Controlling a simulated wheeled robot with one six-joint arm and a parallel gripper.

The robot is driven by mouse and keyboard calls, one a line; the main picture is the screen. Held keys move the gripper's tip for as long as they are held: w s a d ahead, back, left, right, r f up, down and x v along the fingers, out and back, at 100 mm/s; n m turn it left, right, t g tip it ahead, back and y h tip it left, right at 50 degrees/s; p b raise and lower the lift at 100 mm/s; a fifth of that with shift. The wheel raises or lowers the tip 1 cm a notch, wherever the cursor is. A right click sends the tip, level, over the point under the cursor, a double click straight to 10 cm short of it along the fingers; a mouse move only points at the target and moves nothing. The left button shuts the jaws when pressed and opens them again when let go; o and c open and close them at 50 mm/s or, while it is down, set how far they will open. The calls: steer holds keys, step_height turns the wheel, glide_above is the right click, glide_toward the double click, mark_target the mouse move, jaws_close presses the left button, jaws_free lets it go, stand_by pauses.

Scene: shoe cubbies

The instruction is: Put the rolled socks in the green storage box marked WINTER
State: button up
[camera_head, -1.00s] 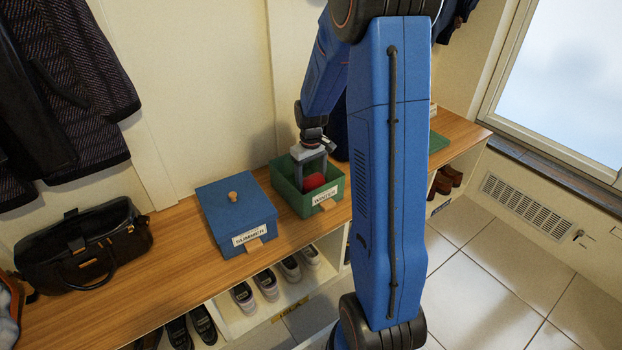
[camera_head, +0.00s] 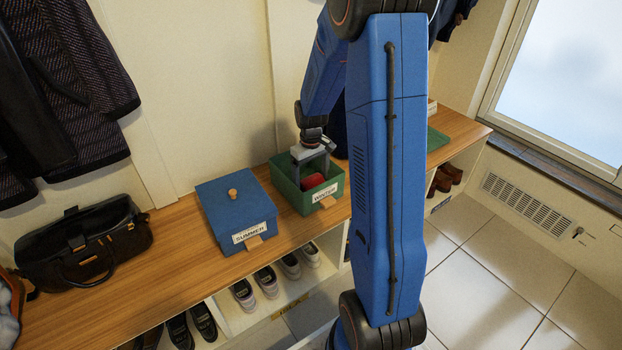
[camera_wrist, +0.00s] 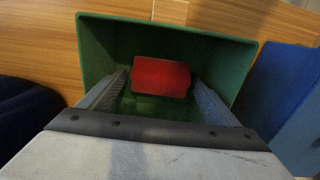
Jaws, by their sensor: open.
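The green storage box (camera_head: 291,200) with a white WINTER label stands open on the wooden bench. It also shows in the wrist view (camera_wrist: 245,62). The red rolled socks (camera_head: 312,182) lie inside it, and they show as a red roll low in the box in the wrist view (camera_wrist: 160,77). My gripper (camera_head: 313,172) points down into the box. In the wrist view my gripper (camera_wrist: 160,90) is open, with one finger on each side of the socks and gaps between them. The underside of the socks is hidden.
A lidded blue box (camera_head: 236,213) marked SUMMER stands just left of the green box. A black bag (camera_head: 85,243) sits farther left. Shoes (camera_head: 267,280) fill the cubbies below. A green lid-like panel (camera_head: 437,140) lies on the bench at right, partly behind my arm.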

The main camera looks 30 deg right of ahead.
mark_target(311, 177)
step_height(311, 177, up, 13)
steer(key=s+a+r+t, duration=0.2)
steer(key=s+a+r, duration=0.75)
steer(key=s, duration=0.25)
steer(key=s+a+t, duration=0.1)
steer(key=s+a, duration=0.2)
steer(key=s, duration=0.5)
steer(key=s+a+t, duration=0.1)
steer(key=s+a, duration=0.2)
steer(key=s, duration=0.5)
steer(key=shift+s+a+r+m+t, duration=0.2)
steer(key=shift+s+r+m+t, duration=0.1)
steer(key=shift+s+r+t, duration=0.1)
